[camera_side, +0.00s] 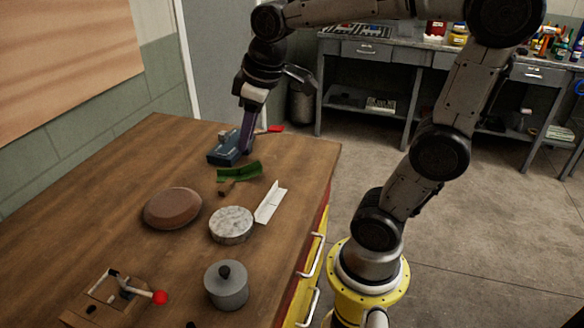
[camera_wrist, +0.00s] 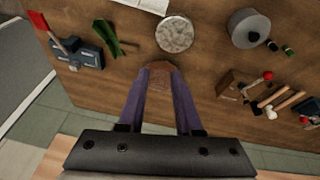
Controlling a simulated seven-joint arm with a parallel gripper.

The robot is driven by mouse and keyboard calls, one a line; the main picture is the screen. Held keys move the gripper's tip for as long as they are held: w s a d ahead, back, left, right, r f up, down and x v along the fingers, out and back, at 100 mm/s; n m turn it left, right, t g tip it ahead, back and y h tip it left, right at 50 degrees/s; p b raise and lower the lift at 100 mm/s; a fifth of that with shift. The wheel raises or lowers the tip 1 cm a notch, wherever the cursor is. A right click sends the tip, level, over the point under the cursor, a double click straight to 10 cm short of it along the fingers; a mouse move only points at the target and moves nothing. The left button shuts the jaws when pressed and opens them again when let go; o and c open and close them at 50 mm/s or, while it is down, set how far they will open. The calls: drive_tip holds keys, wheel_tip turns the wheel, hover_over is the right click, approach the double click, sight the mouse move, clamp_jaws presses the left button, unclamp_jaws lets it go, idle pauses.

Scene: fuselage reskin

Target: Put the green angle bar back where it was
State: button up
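The green angle bar (camera_side: 240,172) lies on the wooden table, in front of the blue-grey vise (camera_side: 230,147), with a small brown block (camera_side: 227,187) at its near side. It also shows at the upper left of the wrist view (camera_wrist: 106,36). My gripper (camera_side: 247,150) points down near the vise in the side view, beyond the green bar and apart from it. In the wrist view its two purple fingers (camera_wrist: 160,72) stand apart with nothing held between them. A brown oval disc (camera_wrist: 160,80) shows in the background behind the gap.
A white angle bar (camera_side: 271,203), a speckled round stone (camera_side: 232,225) and the brown disc (camera_side: 172,208) lie nearer. A grey lidded pot (camera_side: 226,285) and a red-knobbed toggle clamp (camera_side: 120,285) stand at the front. The table's left side is clear.

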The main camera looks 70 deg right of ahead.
drive_tip(key=s+a+f+m+t, duration=0.1)
drive_tip(key=s+a+f+t, duration=0.1)
drive_tip(key=s, duration=0.8)
drive_tip(key=shift+s+a+f+m+y, duration=0.35)
drive_tip(key=shift+a+f, duration=0.25)
drive_tip(key=shift+a, duration=0.6)
